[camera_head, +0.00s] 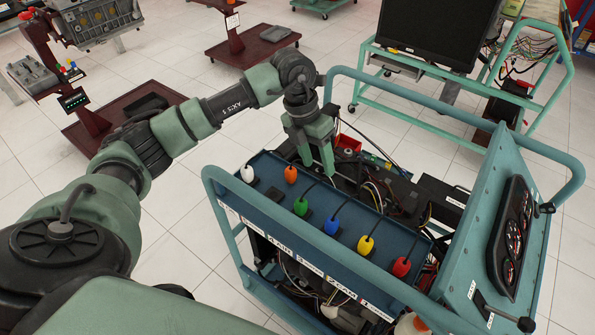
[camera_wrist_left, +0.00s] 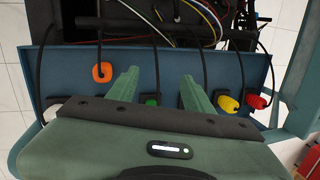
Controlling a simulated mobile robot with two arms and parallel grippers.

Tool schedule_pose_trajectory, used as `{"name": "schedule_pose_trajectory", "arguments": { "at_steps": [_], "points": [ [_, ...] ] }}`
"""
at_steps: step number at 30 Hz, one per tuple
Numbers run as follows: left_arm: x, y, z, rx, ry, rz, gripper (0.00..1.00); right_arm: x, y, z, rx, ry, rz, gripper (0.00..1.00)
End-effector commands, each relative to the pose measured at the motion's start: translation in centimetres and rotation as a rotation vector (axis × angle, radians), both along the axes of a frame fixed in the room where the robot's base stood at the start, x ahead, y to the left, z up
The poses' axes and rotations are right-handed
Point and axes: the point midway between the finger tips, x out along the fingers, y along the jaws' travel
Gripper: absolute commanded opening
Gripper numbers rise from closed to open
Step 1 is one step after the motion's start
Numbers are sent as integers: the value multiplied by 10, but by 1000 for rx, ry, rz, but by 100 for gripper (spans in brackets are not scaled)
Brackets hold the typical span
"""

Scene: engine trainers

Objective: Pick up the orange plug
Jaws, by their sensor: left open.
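The orange plug (camera_head: 290,174) sits on the blue panel of the cart, between the white plug (camera_head: 247,173) and the green plug (camera_head: 301,206). It also shows in the left wrist view (camera_wrist_left: 102,72), left of both fingers, with a black cable running up from it. My left gripper (camera_head: 318,168) points down over the panel's far side, to the right of the orange plug in the head view. Its fingers (camera_wrist_left: 158,76) are apart with nothing between the tips. The gripper is not touching the orange plug. My right gripper is not in view.
Blue (camera_head: 331,226), yellow (camera_head: 365,244) and red (camera_head: 401,267) plugs continue along the panel. Loose wires and engine parts lie behind it. A teal rail (camera_head: 440,110) surrounds the cart, and a gauge panel (camera_head: 508,240) stands at right.

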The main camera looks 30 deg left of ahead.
Motion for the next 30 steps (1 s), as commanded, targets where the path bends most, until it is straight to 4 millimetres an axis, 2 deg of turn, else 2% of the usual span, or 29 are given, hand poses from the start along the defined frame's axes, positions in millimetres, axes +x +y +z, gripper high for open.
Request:
{"name": "schedule_pose_trajectory", "arguments": {
  "at_steps": [1, 3, 6, 16, 20, 24, 30],
  "points": [
    [1, 27, 1, 84, 20, 31, 51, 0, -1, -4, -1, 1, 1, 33],
    [-1, 54, 6, 170, 47, 66, 51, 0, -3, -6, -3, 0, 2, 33],
    [-4, 74, 8, 234, 71, 94, 51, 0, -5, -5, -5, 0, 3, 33],
    [-8, 77, -25, 248, 82, 98, 51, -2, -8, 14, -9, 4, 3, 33],
    [-10, 75, -45, 246, 83, 96, 51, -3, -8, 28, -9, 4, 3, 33],
    [-8, 75, -63, 245, 79, 98, 51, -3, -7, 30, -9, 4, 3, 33],
    [-8, 75, -68, 245, 76, 96, 51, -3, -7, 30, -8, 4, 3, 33]
  ]
}}
